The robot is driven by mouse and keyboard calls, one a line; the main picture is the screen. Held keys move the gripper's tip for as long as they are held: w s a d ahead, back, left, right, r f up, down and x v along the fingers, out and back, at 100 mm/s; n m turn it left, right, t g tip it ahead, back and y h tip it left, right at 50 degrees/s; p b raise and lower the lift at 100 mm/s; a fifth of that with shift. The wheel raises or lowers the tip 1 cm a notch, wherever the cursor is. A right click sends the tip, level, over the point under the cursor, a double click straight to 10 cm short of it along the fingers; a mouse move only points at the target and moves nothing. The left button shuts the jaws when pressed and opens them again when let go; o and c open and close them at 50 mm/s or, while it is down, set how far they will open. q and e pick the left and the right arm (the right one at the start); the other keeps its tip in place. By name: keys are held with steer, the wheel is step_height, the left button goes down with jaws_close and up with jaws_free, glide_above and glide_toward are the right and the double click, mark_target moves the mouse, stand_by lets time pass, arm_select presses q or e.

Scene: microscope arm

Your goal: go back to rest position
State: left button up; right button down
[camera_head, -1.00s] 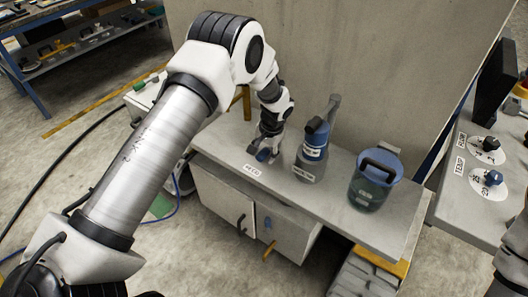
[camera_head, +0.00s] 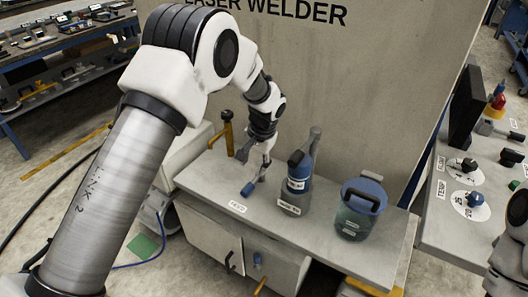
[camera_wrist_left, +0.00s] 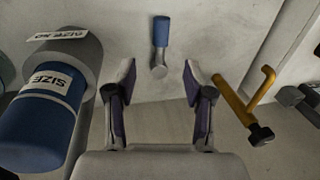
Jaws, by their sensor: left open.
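My left gripper (camera_head: 255,158) is open and empty above the bench (camera_head: 228,180), near the wall of the laser welder. A small tool with a blue handle (camera_head: 248,188) and a grey end lies on the bench below it. In the left wrist view the blue-handled tool (camera_wrist_left: 161,32) lies beyond the open fingertips (camera_wrist_left: 160,78), apart from them. Part of my right arm shows at the right edge of the head view; its gripper is not seen.
A grey bottle with a blue collar (camera_head: 297,185) stands right of my left gripper, and a blue-topped container (camera_head: 361,207) farther right. A yellow handle (camera_head: 227,130) stands left of the gripper. A panel with knobs (camera_head: 466,205) is at the right.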

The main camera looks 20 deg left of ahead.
arm_select(q)
steer(key=s+f+g, duration=0.1)
steer(key=s+f, duration=0.2)
steer(key=s+f+g, duration=0.1)
steer(key=s+f, duration=0.2)
steer(key=f, duration=0.1)
steer(key=s+f+g, duration=0.1)
steer(key=s+f, duration=0.2)
steer(key=shift+a+f, duration=0.25)
steer(key=shift+f, duration=0.15)
steer(key=s+f+t, duration=0.1)
steer(key=s+f, duration=0.2)
steer(key=s, duration=0.6)
steer(key=s+d+f+n+t+h, duration=0.1)
steer(key=s+f, duration=0.3)
steer(key=s, duration=0.5)
steer(key=s+d+f+h, duration=0.1)
steer(key=s+f, duration=0.3)
steer(key=s, duration=0.5)
steer(key=shift+d+n+t, duration=0.15)
steer(key=shift+n+t, duration=0.25)
steer(key=shift+s, duration=0.1)
